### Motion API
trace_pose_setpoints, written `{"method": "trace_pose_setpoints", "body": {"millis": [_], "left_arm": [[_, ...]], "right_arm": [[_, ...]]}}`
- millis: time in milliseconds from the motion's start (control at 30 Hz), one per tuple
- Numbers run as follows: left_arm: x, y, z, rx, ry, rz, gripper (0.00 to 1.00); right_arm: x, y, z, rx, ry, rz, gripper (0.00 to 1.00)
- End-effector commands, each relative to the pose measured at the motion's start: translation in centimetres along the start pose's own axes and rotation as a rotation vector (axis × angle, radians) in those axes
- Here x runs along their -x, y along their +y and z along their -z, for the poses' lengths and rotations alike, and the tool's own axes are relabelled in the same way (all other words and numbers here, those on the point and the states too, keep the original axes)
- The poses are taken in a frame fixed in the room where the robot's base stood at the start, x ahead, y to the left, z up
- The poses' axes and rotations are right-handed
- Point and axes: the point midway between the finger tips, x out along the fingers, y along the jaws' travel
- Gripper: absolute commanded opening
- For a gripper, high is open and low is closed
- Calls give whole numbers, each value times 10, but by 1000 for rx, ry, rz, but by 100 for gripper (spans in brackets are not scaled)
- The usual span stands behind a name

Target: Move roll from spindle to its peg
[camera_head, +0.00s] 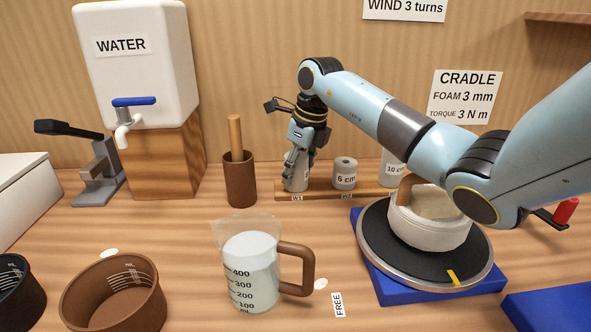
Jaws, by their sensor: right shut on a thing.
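My right gripper (291,165) reaches over the wooden rack (320,194) at the back and points down. It is shut on a pale grey roll (299,182) at the rack's left end, behind the label W1. The fingers cover part of this roll, and I cannot tell whether it rests fully on the rack or sits around a peg. A second roll marked 6 cm (345,174) stands upright to its right near the label W2. A roll marked 10 cm (391,169) stands further right, partly behind my arm. No spindle shows clearly. My left gripper is not in view.
The water tank (140,75) is back left.

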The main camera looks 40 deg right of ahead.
Motion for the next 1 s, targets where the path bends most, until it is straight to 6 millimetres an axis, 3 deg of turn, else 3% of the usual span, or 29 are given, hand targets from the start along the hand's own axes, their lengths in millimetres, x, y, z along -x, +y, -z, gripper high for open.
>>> {"method": "trace_pose_setpoints", "body": {"millis": [500, 533, 700, 1000], "left_arm": [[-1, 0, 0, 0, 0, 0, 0], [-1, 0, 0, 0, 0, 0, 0], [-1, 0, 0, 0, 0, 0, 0], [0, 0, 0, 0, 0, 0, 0]], "right_arm": [[1, 0, 0, 0, 0, 0, 0], [1, 0, 0, 0, 0, 0, 48], [1, 0, 0, 0, 0, 0, 71], [2, 0, 0, 0, 1, 0, 72]]}}
